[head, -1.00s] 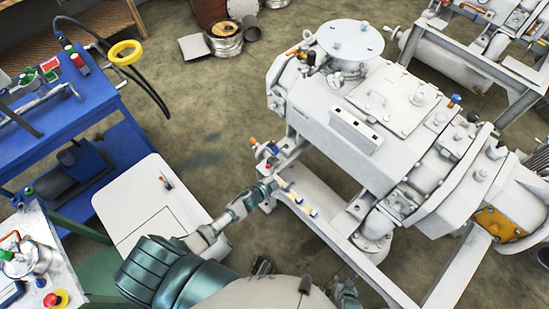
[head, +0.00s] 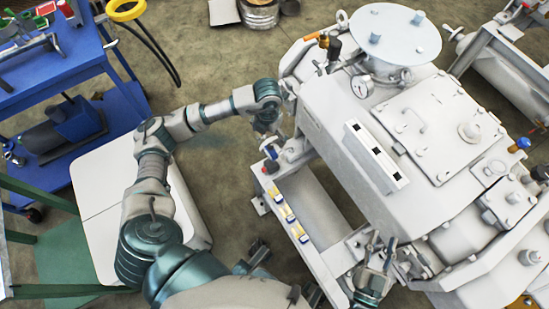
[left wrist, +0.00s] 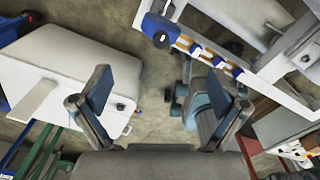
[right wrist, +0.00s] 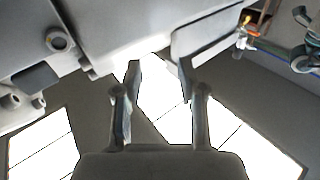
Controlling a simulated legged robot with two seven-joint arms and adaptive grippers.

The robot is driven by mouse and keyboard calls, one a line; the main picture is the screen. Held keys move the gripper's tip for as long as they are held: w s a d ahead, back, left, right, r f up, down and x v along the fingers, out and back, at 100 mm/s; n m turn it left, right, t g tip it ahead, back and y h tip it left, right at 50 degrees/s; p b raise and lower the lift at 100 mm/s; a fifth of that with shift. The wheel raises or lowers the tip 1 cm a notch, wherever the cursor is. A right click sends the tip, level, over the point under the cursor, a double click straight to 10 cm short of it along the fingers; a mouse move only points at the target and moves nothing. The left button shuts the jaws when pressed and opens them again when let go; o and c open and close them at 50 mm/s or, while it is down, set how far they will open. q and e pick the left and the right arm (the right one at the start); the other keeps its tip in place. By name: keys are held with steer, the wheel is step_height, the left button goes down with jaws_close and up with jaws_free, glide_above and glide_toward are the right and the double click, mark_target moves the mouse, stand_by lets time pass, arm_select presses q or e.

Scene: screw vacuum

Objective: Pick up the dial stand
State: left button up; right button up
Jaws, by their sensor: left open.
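I cannot make out with certainty which thing is the dial stand. A round white-faced dial gauge (head: 362,87) sits on the white vacuum machine (head: 340,110), below its round top flange. My left gripper (head: 274,138) is beside the machine's left side, partly hidden by its own wrist. In the left wrist view its fingers (left wrist: 157,88) are spread and empty. My right gripper (head: 370,283) is low in front of the machine. In the right wrist view its fingers (right wrist: 159,78) are apart with nothing between them, below grey machine parts.
Several small yellow, blue and white blocks (head: 291,222) line the machine's lower frame rail, near a blue-ended fitting (head: 270,152). A white cabinet (head: 100,190) and blue cart (head: 60,60) stand at left. Bare floor (head: 215,80) lies between cart and machine.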

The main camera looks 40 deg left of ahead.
mark_target(269, 146)
arm_select(q)
step_height(269, 146, down, 7)
steer(key=shift+a+b, duration=0.1)
steer(key=shift+b, duration=0.75)
steer(key=shift+f, duration=0.15)
steer(key=f+b, duration=0.1)
steer(key=f, duration=0.1)
steer(key=f+b, duration=0.1)
steer(key=f, duration=0.1)
steer(key=shift+w+d+f, duration=0.2)
steer(key=shift+f, duration=0.4)
arm_select(e)
steer(key=s+r+m+t, duration=0.1)
steer(key=s+r+t, duration=0.4)
steer(key=r+t, duration=0.3)
steer(key=shift+s+d+m+t, duration=0.3)
steer(key=shift+d+m+t, duration=0.05)
steer(key=shift+m+t, duration=0.05)
arm_select(q)
steer(key=shift+r, duration=0.1)
steer(key=c, duration=1.9)
arm_select(e)
steer(key=shift+w+f, duration=0.1)
steer(key=shift+w, duration=0.05)
arm_select(q)
steer(key=shift+o, duration=0.2)
steer(key=shift+r, duration=0.1)
